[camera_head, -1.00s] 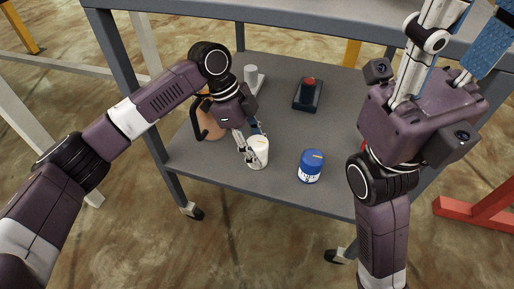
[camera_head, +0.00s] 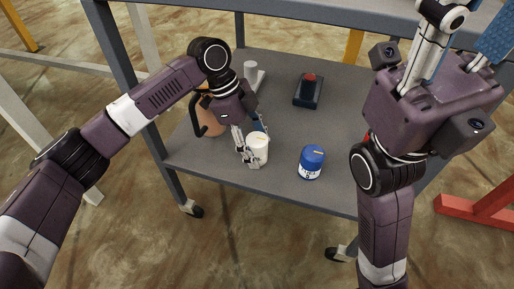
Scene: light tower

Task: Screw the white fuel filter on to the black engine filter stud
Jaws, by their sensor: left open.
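The white fuel filter (camera_head: 259,145) stands upright on the grey shelf near its front edge. My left gripper (camera_head: 249,150) is open right at the filter. One finger is on the filter's left side; part of the other shows behind it, near the top. Whether they touch it cannot be told. My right gripper (camera_head: 465,38) is large and close at the upper right; its fingertips run out of the picture. I cannot make out the black engine filter stud for certain.
A blue-topped canister (camera_head: 312,162) stands right of the white filter. A black box with a red button (camera_head: 308,91) and a grey post on a base (camera_head: 252,75) are farther back. An orange-brown object with a black handle (camera_head: 209,118) is behind my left gripper.

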